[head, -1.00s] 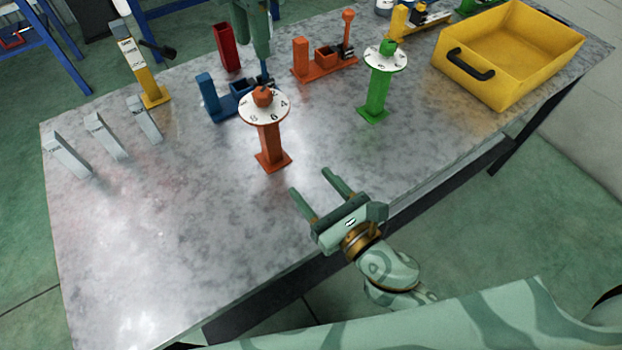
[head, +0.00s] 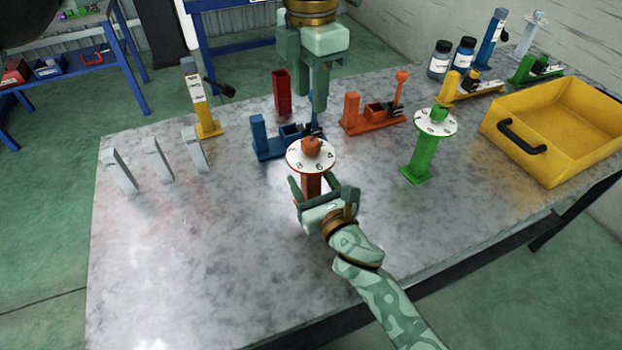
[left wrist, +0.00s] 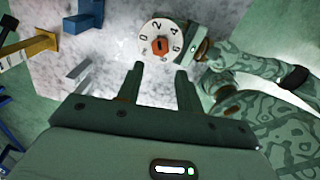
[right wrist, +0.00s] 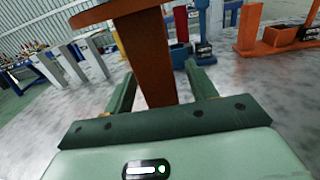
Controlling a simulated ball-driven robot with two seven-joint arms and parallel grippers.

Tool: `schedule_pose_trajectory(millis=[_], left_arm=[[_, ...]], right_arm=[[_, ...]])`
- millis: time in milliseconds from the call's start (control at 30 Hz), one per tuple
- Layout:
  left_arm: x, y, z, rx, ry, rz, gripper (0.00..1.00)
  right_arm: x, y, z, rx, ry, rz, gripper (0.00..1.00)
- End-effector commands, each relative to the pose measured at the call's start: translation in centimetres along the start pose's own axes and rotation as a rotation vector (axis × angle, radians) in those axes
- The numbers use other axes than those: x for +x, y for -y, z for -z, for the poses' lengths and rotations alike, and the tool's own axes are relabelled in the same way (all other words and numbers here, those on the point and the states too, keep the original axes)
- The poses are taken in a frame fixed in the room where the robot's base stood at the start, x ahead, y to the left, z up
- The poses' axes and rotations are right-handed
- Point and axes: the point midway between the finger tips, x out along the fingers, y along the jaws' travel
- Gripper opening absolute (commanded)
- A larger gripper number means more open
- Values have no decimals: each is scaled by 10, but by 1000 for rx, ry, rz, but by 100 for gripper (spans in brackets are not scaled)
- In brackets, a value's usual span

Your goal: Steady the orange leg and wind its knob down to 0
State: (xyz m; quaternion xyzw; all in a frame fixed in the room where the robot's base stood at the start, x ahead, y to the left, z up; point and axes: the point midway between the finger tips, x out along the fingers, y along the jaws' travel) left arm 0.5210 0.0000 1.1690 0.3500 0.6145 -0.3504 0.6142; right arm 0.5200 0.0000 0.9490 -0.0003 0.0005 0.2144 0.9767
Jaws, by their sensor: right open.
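The orange leg (head: 312,184) stands upright on the metal table, topped by a white numbered dial (head: 296,162) and an orange knob (head: 312,146). In the left wrist view the knob (left wrist: 160,46) and dial show from above; I cannot tell its reading. My right gripper (head: 314,188) is open, its fingers on either side of the post below the dial. In the right wrist view the post (right wrist: 146,58) stands between the fingers; contact is unclear. My left gripper (head: 303,96) points down, behind and above the knob, apart from it. In the left wrist view its fingers (left wrist: 159,85) are open and empty.
A green leg with a dial (head: 419,152) stands to the right, with a yellow bin (head: 515,150) beyond. Blue (head: 262,140) and orange (head: 352,117) fixtures stand behind. Grey blocks (head: 158,160) and a yellow post (head: 203,108) are at left. The front left table is clear.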

Motion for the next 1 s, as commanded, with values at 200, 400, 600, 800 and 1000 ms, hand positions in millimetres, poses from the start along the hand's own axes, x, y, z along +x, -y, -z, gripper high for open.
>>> schedule_pose_trajectory(millis=[200,400,600,800,1000], left_arm=[[0,0,0,0,0,0,36],[0,0,0,0,0,0,36],[3,2,-1,10,4,12,52],[35,40,-13,184,108,227,52],[59,89,-26,440,476,582,52]], right_arm=[[2,0,0,0,0,0,56],[1,0,0,0,0,0,17],[1,0,0,0,0,0,0],[1,0,0,0,0,0,0],[1,0,0,1,1,0,0]])
